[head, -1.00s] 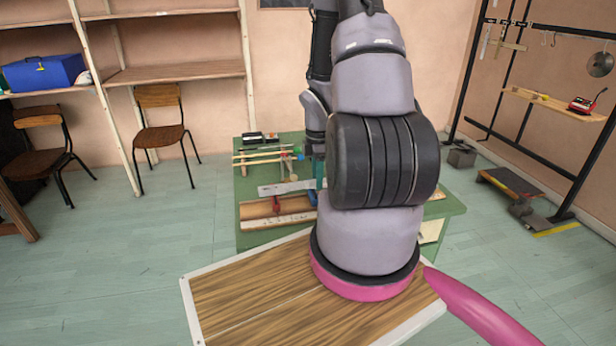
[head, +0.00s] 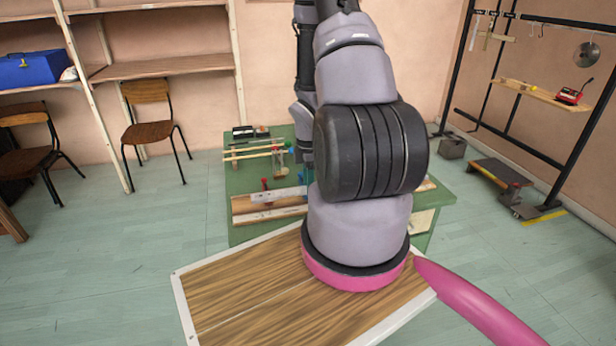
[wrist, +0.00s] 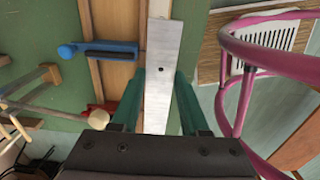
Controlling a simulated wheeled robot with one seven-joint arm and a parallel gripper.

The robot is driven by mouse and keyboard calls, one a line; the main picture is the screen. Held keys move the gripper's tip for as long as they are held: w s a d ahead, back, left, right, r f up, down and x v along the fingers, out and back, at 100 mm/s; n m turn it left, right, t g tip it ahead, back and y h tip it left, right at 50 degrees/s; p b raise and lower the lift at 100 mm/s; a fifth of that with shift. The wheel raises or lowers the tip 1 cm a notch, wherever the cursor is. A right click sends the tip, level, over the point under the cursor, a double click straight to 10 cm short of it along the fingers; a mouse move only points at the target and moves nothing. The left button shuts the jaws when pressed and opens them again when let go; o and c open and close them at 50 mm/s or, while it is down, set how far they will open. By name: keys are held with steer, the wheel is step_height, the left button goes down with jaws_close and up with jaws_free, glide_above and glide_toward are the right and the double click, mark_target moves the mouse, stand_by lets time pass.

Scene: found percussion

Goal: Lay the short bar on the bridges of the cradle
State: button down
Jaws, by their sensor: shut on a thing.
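The short bar (wrist: 162,55) is a flat silver-grey strip with a small dark hole. My gripper (wrist: 158,85) has teal fingers and is shut on the bar, one finger along each side. In the head view, the bar (head: 277,195) shows over the cradle (head: 242,206), a long wooden trough with a pale front rail on the green table. The cradle (wrist: 108,75) also shows beside and beneath the bar in the wrist view. I cannot make out the bridges under the bar, or whether it touches them. My arm hides the cradle's right part in the head view.
A blue clamp-like piece (wrist: 100,49) lies across the cradle. Sticks and mallets lie on the green table (head: 237,180) behind it. A wood-topped panel with a white rim (head: 235,290) lies in front. A rack (head: 545,95) stands at right.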

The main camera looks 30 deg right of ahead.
steer(key=shift+w+d+f, duration=0.15)
steer(key=shift+w+d, duration=0.05)
steer(key=shift+w, duration=0.5)
steer(key=shift+w+d+f, duration=0.15)
steer(key=shift+w+d, duration=0.1)
steer(key=shift+w, duration=0.45)
steer(key=shift+w+d+f, duration=0.15)
steer(key=shift+w+d, duration=0.05)
steer(key=shift+w, duration=0.5)
steer(key=shift+w+d, duration=0.2)
steer(key=shift+w, duration=0.6)
steer(key=shift+w+d, duration=0.2)
steer(key=shift+w, duration=0.55)
steer(key=shift+f, duration=0.35)
steer(key=shift+f, duration=0.2)
steer(key=shift+c, duration=1.7)
jaws_free()
